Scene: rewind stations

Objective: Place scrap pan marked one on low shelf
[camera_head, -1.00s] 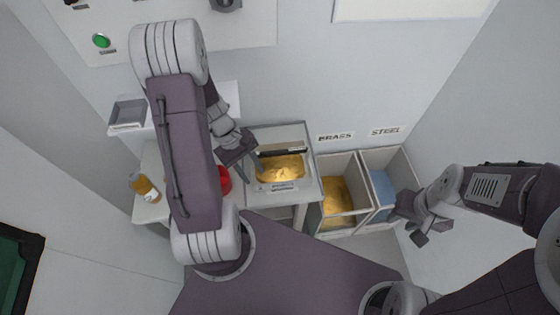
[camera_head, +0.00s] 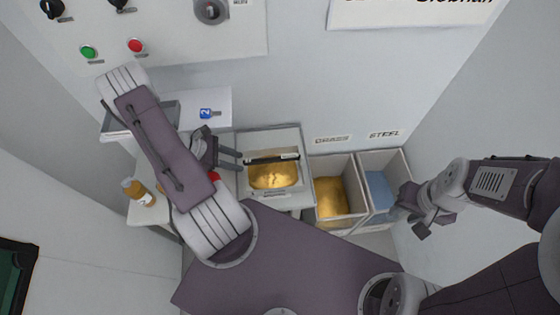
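A pan of gold-coloured scrap (camera_head: 273,176) with a dark bar across its back sits in a grey-framed stand at the centre; I cannot read a number on it. A grey empty tray (camera_head: 178,112) sits on the white shelf at the left, partly behind my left arm. My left gripper (camera_head: 240,160) is open and empty, its two fingers pointing right at the left edge of the stand, apart from the pan. My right gripper (camera_head: 434,224) is at the right beside the steel bin, its fingers apart and empty.
A brass bin (camera_head: 341,162) holding gold scrap and a steel bin (camera_head: 385,158) with blue-grey content stand right of the pan. A blue tag marked 2 (camera_head: 208,113) is on the white shelf. A brown bottle (camera_head: 138,191) stands at the left. A button panel (camera_head: 170,30) is above.

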